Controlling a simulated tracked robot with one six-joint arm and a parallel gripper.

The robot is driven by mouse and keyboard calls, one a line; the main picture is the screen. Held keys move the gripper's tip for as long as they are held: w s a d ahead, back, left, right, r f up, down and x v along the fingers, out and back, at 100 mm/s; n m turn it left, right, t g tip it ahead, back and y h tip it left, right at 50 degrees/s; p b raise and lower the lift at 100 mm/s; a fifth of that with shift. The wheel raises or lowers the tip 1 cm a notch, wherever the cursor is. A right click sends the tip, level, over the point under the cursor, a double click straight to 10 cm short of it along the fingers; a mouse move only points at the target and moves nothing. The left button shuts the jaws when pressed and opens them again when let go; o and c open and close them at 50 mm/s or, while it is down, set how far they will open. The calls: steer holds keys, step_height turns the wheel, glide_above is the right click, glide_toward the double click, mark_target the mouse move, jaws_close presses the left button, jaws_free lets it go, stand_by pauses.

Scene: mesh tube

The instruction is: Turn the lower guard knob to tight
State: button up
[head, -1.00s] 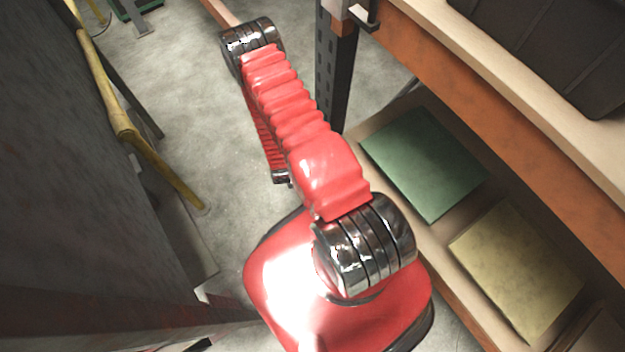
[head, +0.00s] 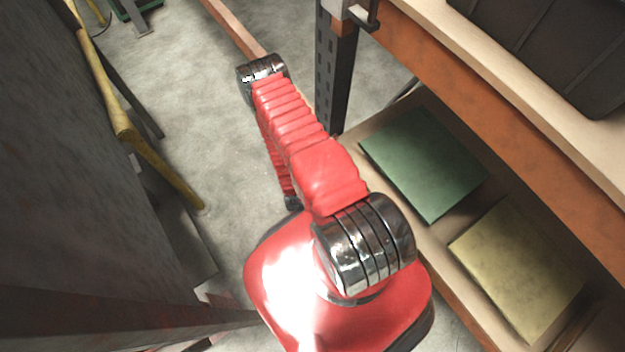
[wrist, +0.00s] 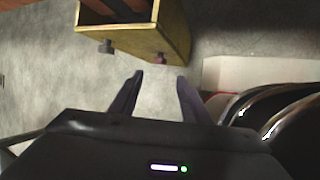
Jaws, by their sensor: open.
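In the wrist view, a yellow-brown open box-like frame (wrist: 133,44) hangs in at the top. Two small knobs stick out from its near edge: a grey one (wrist: 106,46) at left and a dark red one (wrist: 160,58) at right. I cannot tell which is the lower guard knob, nor its setting. My gripper (wrist: 160,77) is open and empty. Its dark fingertips point toward that edge, just short of the red knob in the picture, with floor showing between them. In the head view my gripper and the knobs cannot be made out.
A shelf on the right holds a green panel (head: 424,163) and a yellow panel (head: 517,268). A dark perforated post (head: 334,85) stands close beside my arm. A yellow rail (head: 128,135) and a grey wall (head: 60,200) bound the left. Concrete floor (head: 200,100) lies between.

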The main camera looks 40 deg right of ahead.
steer(key=x, duration=1.3)
steer(key=shift+d+f, duration=0.1)
steer(key=c, duration=1)
